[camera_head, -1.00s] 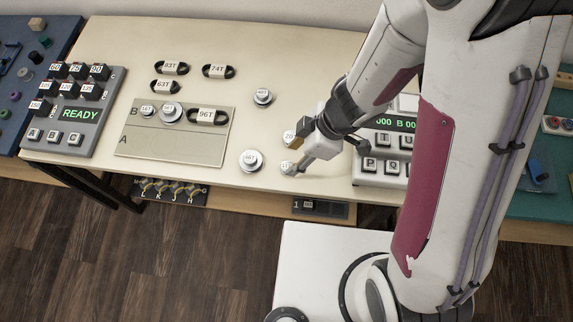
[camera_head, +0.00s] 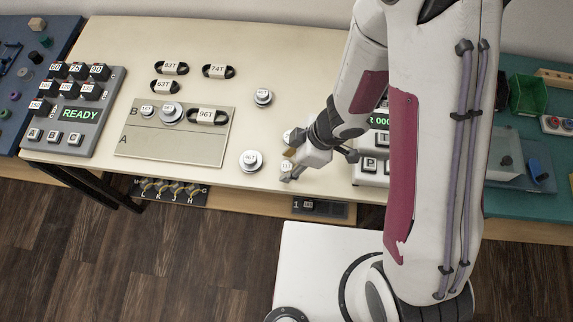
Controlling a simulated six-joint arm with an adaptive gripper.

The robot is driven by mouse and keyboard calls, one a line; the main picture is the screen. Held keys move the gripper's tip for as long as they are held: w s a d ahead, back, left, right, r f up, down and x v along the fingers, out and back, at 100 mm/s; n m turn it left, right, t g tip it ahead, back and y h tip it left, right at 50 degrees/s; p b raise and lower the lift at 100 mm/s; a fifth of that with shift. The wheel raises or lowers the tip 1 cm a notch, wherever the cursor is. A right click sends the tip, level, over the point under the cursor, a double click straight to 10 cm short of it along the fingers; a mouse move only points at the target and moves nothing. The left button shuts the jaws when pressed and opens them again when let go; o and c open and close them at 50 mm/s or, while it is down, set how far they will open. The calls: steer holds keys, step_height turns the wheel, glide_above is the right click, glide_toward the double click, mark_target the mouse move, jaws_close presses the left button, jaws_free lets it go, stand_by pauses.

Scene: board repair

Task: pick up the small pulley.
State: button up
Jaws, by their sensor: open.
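A small pale pulley (camera_head: 285,165) with a white label lies near the front edge of the table. My gripper (camera_head: 288,163) is open and low over it, with its fingers close around or beside it. I cannot tell whether they touch it, and the gripper hides part of it. Another small pulley (camera_head: 287,136) lies just behind, partly covered by my gripper. A larger pulley (camera_head: 251,161) lies to the left, and one more (camera_head: 263,97) lies farther back.
A grey board (camera_head: 150,146) marked A and B carries two pulleys and a 96T belt (camera_head: 208,116). Several labelled belts lie behind it. A keypad box (camera_head: 78,113) reading READY stands at left. Another keypad box (camera_head: 368,166) stands right of my gripper, partly hidden by my arm.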

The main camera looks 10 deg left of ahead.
mark_target(289, 166)
steer(key=shift+a+f, duration=0.1)
steer(key=shift+f, duration=0.1)
stand_by(0.5)
steer(key=c, duration=1.2)
jaws_close()
steer(key=shift+r, duration=0.2)
step_height(289, 166, up, 10)
steer(key=shift+f, duration=0.2)
stand_by(0.8)
